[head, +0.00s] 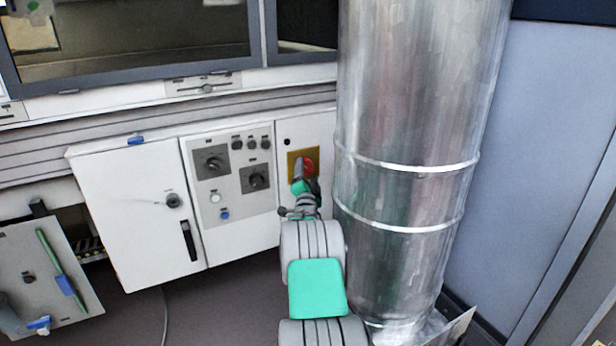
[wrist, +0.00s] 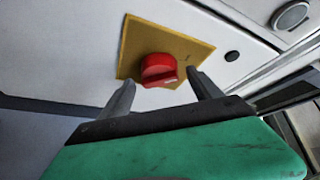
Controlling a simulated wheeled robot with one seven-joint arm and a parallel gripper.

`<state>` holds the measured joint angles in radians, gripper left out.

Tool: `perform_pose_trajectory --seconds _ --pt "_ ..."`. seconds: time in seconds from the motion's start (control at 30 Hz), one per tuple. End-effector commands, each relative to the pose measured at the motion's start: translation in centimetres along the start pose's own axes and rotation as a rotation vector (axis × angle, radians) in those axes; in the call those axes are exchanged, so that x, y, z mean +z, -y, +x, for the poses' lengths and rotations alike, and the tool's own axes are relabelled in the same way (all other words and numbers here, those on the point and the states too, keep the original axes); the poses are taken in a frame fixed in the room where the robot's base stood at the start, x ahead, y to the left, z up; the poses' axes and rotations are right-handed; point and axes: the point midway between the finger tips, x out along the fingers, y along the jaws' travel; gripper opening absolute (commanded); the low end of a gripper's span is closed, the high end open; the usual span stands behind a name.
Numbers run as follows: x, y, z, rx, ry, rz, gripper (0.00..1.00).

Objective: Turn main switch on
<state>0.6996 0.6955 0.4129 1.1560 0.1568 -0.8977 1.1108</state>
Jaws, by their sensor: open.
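The main switch is a red rotary knob (wrist: 159,70) on a yellow square plate (wrist: 137,42), set in a white cabinet panel. In the head view the red knob (head: 309,167) shows partly behind my gripper, and the yellow plate (head: 293,158) shows around it. My gripper (wrist: 163,92) is open, its two grey fingers pointing at the panel. In the wrist view the knob appears between and just beyond the fingertips. I see no contact with it. In the head view my gripper (head: 300,180) is in front of the plate, and its fingertips are hard to make out.
A large shiny metal duct (head: 410,130) stands close to the right of the switch panel. A control panel with dark rotary knobs (head: 212,161) and buttons is to the left. Further left is a white cabinet door (head: 135,220) with a black handle (head: 189,240).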

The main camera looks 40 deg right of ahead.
Motion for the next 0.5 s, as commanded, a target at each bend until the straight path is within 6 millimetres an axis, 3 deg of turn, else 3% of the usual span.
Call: perform_pose_trajectory --seconds 0.3,0.5 --pt "0.20 0.25 0.58 -0.001 0.002 -0.004 0.73" --pt "0.15 0.19 0.57 -0.001 0.002 -0.003 0.56"
